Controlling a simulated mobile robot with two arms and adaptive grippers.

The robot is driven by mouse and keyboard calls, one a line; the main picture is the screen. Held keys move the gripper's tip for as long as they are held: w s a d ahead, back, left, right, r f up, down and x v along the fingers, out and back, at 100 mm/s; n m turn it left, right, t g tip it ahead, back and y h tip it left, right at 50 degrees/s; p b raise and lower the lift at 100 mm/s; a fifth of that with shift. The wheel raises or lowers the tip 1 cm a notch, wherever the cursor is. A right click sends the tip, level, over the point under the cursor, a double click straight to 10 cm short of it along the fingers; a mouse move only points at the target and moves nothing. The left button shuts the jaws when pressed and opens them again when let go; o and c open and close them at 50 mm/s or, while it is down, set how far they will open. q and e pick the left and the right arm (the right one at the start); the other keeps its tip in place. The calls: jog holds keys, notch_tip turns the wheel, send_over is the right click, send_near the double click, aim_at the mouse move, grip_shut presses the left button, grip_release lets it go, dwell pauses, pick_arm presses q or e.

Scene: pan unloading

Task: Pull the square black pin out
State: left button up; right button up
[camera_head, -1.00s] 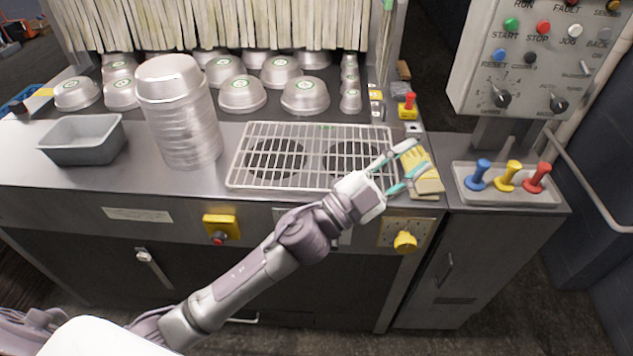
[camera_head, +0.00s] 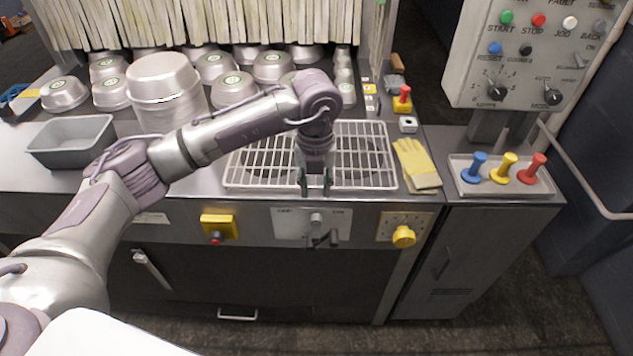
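A dark, pin-like piece (camera_head: 333,238) sticks out at the lower part of a light plate (camera_head: 285,224) on the front face of the counter. A grey knob sits just above it. I cannot tell for sure that this piece is square. My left gripper (camera_head: 316,186) points down over the front edge of the wire rack. Its two dark fingers are apart with nothing between them. It is above the plate and does not touch the dark piece. My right gripper is not in view.
A wire rack (camera_head: 372,186) lies under my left arm. Yellow gloves (camera_head: 417,163) lie right of it. A tray (camera_head: 505,190) holds blue, yellow and red pegs. A yellow switch box (camera_head: 219,227) and a yellow knob (camera_head: 403,236) stick out from the front. Stacked pans (camera_head: 165,85) stand behind my arm.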

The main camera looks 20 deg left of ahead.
aim_at(316, 226)
pick_arm(q)
notch_tip(316, 226, down, 13)
jog(key=p, duration=0.2)
jog(key=shift+p, duration=0.35)
jog(key=shift+f, duration=0.1)
jog(key=shift+c, duration=0.3)
grip_shut()
